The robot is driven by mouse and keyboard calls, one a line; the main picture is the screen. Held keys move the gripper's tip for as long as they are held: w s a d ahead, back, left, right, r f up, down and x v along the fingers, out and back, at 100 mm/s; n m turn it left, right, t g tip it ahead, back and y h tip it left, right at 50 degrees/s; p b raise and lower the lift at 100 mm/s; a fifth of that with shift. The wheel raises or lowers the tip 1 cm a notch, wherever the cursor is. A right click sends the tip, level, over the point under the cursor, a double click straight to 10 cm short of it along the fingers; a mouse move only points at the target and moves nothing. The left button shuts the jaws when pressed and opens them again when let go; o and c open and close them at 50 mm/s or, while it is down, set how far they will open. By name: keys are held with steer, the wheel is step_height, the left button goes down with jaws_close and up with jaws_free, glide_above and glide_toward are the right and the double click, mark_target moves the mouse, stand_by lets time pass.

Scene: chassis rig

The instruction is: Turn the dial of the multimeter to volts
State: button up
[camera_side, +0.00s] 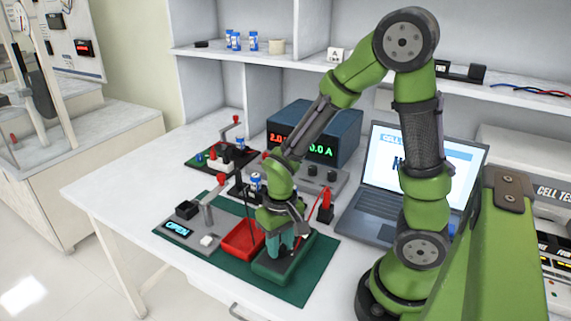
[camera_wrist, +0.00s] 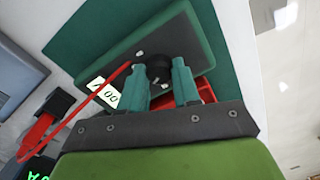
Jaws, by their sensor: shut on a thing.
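The multimeter (camera_side: 268,270) is a dark green box lying on the green mat, below my gripper (camera_side: 285,248). The fingers are shut on the dial, one on each side. The dial's pointer and markings cannot be made out. In the side view the fingers and wrist hide the dial.
A red tray (camera_side: 240,238) stands just left of the multimeter. A red lead (camera_wrist: 95,104) runs from the multimeter to a red clamp (camera_wrist: 40,130). A laptop (camera_side: 400,175), power supply (camera_side: 318,135) and "OPEN" fixture (camera_side: 178,229) stand around. The green mat (camera_side: 315,280) is bare at the front right.

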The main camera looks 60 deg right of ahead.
mark_target(281, 245)
steer(key=o, duration=1.1)
steer(key=shift+c, duration=0.2)
steer(key=shift+r, duration=0.1)
step_height(281, 245, up, 17)
steer(key=shift+d, duration=0.2)
